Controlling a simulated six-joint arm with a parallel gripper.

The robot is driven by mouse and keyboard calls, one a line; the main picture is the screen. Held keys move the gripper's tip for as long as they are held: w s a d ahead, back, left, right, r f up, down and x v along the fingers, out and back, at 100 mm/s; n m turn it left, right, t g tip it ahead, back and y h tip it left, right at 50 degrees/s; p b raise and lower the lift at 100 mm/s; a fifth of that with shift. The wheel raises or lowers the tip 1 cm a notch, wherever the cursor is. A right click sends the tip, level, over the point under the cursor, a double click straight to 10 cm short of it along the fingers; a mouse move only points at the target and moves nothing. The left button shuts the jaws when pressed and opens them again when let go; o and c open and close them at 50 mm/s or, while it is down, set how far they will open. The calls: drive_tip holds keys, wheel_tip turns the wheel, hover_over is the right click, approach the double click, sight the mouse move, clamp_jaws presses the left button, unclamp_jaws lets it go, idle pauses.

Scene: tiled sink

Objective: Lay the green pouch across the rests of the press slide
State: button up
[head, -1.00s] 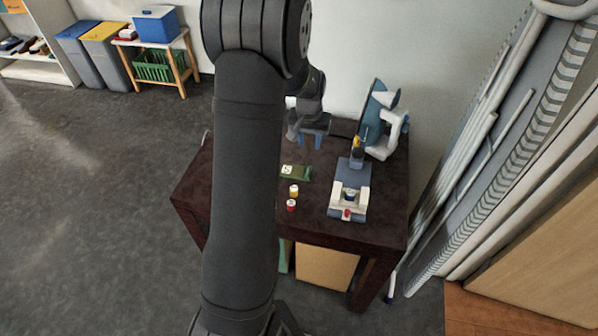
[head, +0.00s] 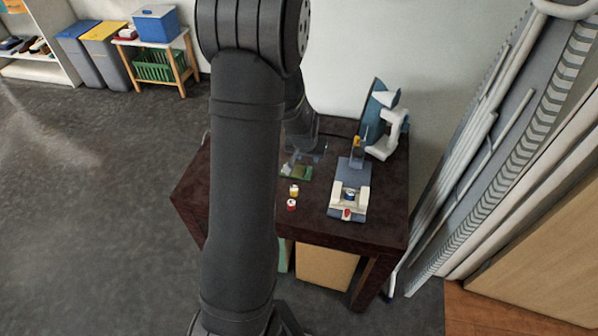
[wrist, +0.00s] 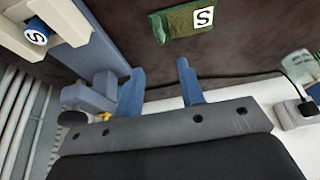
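The green pouch (head: 304,173) lies flat on the dark table, left of the press slide. In the wrist view the pouch (wrist: 180,23) shows at the top, with a white label marked S. The press slide (head: 353,172) is blue-grey, with cream rests (head: 363,199) at its near end and a small blue cylinder between them. The rests (wrist: 68,22) also show at the wrist view's upper left. My gripper (wrist: 160,66) is open and empty, its blue fingers well apart. In the head view it is near the pouch's far side, partly hidden by my arm.
A yellow-and-white can (head: 294,190) and a red-and-white can (head: 291,204) stand just in front of the pouch. A blue and white machine (head: 383,125) stands at the table's back right. A wall is close behind the table.

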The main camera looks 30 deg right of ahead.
sight(309, 169)
drive_tip(key=x, duration=0.4)
drive_tip(key=shift+f, duration=0.15)
drive_tip(key=x, duration=0.3)
drive_tip(key=shift+a+f, duration=0.15)
drive_tip(key=shift+f, duration=0.25)
drive_tip(key=shift+x, duration=0.8)
clamp_jaws()
